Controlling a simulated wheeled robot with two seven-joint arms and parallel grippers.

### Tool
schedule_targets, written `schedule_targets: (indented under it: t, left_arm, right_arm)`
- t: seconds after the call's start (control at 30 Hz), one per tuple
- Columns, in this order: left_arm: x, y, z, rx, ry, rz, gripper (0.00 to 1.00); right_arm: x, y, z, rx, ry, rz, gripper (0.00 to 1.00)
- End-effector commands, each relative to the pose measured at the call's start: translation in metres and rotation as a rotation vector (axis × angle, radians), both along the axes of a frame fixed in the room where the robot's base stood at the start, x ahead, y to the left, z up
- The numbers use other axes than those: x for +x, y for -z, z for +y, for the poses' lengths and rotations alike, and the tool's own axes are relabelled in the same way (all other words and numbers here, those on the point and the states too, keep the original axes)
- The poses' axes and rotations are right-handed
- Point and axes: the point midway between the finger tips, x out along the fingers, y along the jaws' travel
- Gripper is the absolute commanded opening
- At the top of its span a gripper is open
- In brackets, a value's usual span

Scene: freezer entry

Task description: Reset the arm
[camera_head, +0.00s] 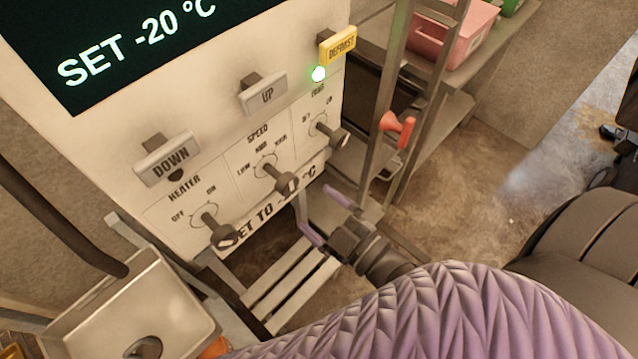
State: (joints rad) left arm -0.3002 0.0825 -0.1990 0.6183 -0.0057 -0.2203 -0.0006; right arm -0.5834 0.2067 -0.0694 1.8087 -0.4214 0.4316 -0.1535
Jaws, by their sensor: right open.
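My right arm comes in from the lower right in a purple quilted sleeve. Its right gripper (325,218) has two purple fingers spread apart, open and empty. It is below and right of the control panel (215,125), in front of the slatted step, and appears apart from the knobs. My left gripper does not show.
The panel has DOWN (165,158), UP (263,95) and yellow DEFROST (338,46) buttons, a green light (319,73) and protruding knobs. A screen (110,40) reads SET -20 °C. A metal sink (130,310) is lower left. A metal rack with a pink bin (455,35) is upper right.

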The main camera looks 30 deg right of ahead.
Motion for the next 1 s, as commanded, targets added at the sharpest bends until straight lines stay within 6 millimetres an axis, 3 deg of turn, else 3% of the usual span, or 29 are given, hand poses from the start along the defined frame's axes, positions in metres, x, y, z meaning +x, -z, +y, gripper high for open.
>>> schedule_targets:
  t: [0.17,0.23,0.27,0.37,0.4,0.47,0.5,0.6,0.7,0.83,1.0]
  left_arm:
    - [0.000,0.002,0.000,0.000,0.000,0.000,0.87]
    - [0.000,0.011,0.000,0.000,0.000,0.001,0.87]
    - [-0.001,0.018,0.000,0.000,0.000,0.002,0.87]
    - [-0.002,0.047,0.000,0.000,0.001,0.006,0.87]
    - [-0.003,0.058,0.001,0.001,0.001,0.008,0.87]
    - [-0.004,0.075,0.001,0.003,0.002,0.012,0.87]
    - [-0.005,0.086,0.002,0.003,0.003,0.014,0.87]
    - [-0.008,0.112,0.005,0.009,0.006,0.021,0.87]
    - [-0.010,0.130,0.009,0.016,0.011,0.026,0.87]
    - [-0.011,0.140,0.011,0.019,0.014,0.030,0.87]
    - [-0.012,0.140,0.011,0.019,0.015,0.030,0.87]
  right_arm:
    - [0.000,0.005,0.000,0.002,0.004,0.011,0.96]
    - [-0.001,0.034,-0.004,0.012,0.028,0.077,0.96]
    - [-0.002,0.055,-0.006,0.022,0.046,0.128,0.96]
    - [-0.019,0.154,-0.018,0.059,0.141,0.383,0.96]
    - [-0.031,0.197,-0.023,0.074,0.186,0.504,0.96]
    - [-0.056,0.257,-0.029,0.092,0.256,0.685,0.96]
    - [-0.077,0.295,-0.032,0.099,0.303,0.808,0.96]
    - [-0.136,0.373,-0.039,0.108,0.421,1.100,0.96]
    - [-0.193,0.421,-0.043,0.101,0.520,1.336,0.96]
    - [-0.239,0.445,-0.046,0.084,0.602,1.514,0.96]
    - [-0.250,0.447,-0.047,0.080,0.622,1.554,0.96]
